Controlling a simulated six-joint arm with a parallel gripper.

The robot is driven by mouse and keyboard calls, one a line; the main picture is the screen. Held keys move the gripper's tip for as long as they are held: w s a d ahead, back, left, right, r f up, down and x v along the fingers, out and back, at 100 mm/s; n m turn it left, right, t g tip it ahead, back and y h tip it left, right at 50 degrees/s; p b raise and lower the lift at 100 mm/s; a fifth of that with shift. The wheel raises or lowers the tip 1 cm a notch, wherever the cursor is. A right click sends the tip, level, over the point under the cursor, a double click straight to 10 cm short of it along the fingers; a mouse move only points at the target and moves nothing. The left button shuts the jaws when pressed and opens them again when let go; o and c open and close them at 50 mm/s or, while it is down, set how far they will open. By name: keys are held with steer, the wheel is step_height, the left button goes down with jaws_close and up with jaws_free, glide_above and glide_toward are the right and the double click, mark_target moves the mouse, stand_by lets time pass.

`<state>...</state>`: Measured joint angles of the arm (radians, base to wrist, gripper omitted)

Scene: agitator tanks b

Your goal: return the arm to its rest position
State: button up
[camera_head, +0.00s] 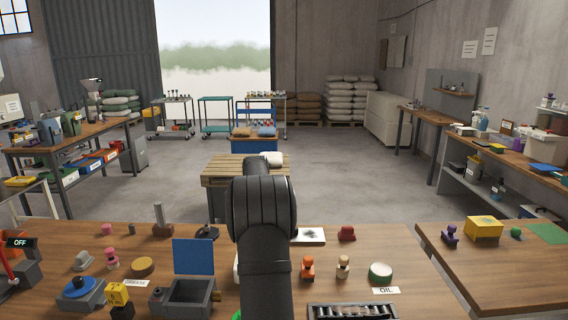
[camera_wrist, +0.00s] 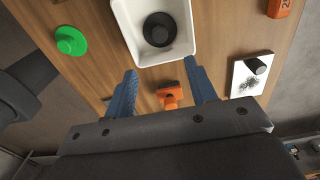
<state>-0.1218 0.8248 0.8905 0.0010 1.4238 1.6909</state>
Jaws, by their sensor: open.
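My arm (camera_head: 265,230) rises over the middle of the workbench in the head view and hides my gripper there. In the wrist view my gripper (camera_wrist: 160,67) has its two blue fingers spread apart, with nothing clasped between them. An orange piece (camera_wrist: 170,97) shows between the fingers, partly cut off by the gripper body; I cannot tell its distance from the fingers. A white tray (camera_wrist: 185,40) with a black round piece (camera_wrist: 159,29) in it lies just beyond the fingertips.
A green knob (camera_wrist: 70,40) is left in the wrist view. Open floor lies beyond.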

step_height(320, 180, up, 9)
step_height(320, 180, down, 17)
steer(key=shift+f, duration=0.2)
step_height(320, 180, up, 6)
steer(key=s+a, duration=0.4)
steer(key=s, duration=0.4)
steer(key=s+a, duration=0.4)
steer(key=s, duration=0.3)
steer(key=a+f, duration=0.2)
steer(key=a, duration=0.2)
steer(key=a+f, duration=0.2)
steer(key=a, duration=0.2)
steer(key=a+f, duration=0.2)
steer(key=a, duration=0.1)
steer(key=shift+w+a+f, duration=0.2)
steer(key=shift+a+f, duration=0.15)
steer(key=shift+a, duration=0.05)
steer(key=shift+f, duration=0.75)
